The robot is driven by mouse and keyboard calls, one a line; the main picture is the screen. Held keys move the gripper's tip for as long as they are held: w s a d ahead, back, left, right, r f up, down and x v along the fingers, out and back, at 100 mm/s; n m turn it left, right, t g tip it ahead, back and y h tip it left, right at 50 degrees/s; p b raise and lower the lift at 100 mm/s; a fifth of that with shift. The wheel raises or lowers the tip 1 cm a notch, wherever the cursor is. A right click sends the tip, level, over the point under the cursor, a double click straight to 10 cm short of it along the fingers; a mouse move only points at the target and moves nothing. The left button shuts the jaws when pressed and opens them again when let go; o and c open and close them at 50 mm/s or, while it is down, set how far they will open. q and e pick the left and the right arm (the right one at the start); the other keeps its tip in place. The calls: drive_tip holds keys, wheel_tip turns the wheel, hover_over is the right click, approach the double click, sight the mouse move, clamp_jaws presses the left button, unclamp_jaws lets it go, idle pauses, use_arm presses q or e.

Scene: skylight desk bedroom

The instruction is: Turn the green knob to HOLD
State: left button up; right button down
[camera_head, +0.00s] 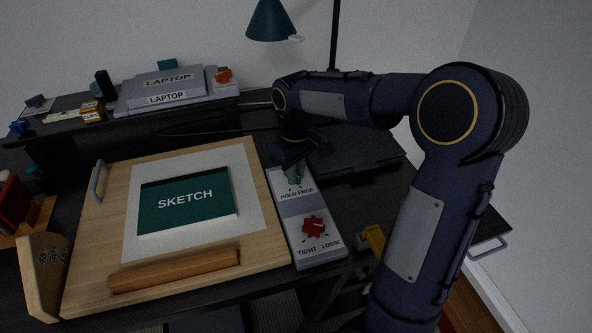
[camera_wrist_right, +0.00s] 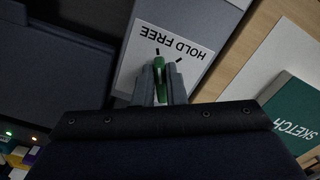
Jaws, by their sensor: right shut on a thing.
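The green knob (camera_wrist_right: 158,77) sits on the HOLD FREE end of a grey panel (camera_head: 311,233), right of the drawing board. My right gripper (camera_head: 294,174) reaches down over it. In the right wrist view my right gripper's two fingers (camera_wrist_right: 160,84) are shut on the knob, one on each side. The HOLD FREE label (camera_wrist_right: 178,45) appears upside down there, with two black tick marks. The knob's green edge points roughly at the left tick, on the FREE side. The fingers hide much of the knob. My left gripper is not in view.
A red knob (camera_head: 313,226) with TIGHT and LOOSE marks is on the panel's near end. The drawing board (camera_head: 100,250) holds a green SKETCH pad (camera_head: 190,205). A dark closed case (camera_head: 352,152) lies behind the panel. A lamp (camera_head: 270,20) stands at the back.

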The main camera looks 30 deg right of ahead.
drive_tip(key=m, duration=0.6)
drive_tip(key=shift+a+r+p, duration=0.1)
drive_tip(key=shift+a+p, duration=0.2)
drive_tip(key=shift+w+a+m+p, duration=0.1)
drive_tip(key=shift+a+m+p, duration=0.05)
drive_tip(key=shift+m, duration=1.2)
drive_tip(key=shift+w+a+m+p, duration=0.1)
drive_tip(key=shift+m+p, duration=0.05)
drive_tip(key=shift+m, duration=1.2)
drive_tip(key=c, duration=1.5)
unclamp_jaws()
wheel_tip(320, 180, up, 8)
drive_tip(key=shift+f, duration=0.15)
